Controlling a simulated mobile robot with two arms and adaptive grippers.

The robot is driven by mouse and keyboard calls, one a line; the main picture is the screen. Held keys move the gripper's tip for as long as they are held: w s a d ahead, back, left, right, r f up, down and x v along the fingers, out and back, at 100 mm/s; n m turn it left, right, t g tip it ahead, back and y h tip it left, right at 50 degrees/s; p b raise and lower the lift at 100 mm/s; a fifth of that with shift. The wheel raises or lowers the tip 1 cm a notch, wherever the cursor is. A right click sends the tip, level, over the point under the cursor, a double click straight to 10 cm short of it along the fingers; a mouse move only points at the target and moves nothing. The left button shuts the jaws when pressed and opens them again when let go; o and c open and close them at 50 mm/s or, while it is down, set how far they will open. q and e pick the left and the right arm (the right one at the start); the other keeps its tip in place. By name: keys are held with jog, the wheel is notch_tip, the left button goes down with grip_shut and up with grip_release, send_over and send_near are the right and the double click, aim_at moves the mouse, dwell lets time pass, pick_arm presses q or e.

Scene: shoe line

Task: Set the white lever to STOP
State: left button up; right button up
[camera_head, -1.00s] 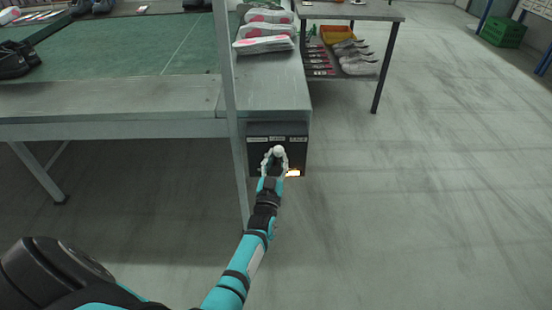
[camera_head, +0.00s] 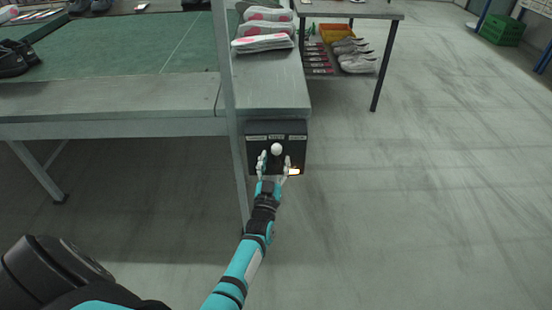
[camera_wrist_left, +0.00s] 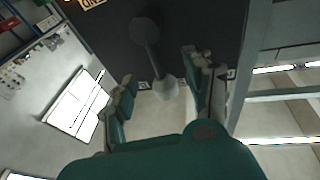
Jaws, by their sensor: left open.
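The white lever's round knob (camera_head: 276,149) stands out from a black control panel (camera_head: 252,158) at the end of the table. It sits below the middle one of three small labels, too small to read. My right gripper is not in view.
An orange-white lamp (camera_head: 294,172) glows at the panel's lower right. A thin upright post (camera_head: 230,90) stands left of the panel. Shoe parts (camera_head: 262,43) lie on the table above; a side table (camera_head: 350,10) with a shelf of shoes stands behind.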

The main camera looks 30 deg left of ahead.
pick_arm(q)
jog(key=v, duration=1)
jog(key=shift+s, duration=0.15)
jog(key=shift+d, duration=0.15)
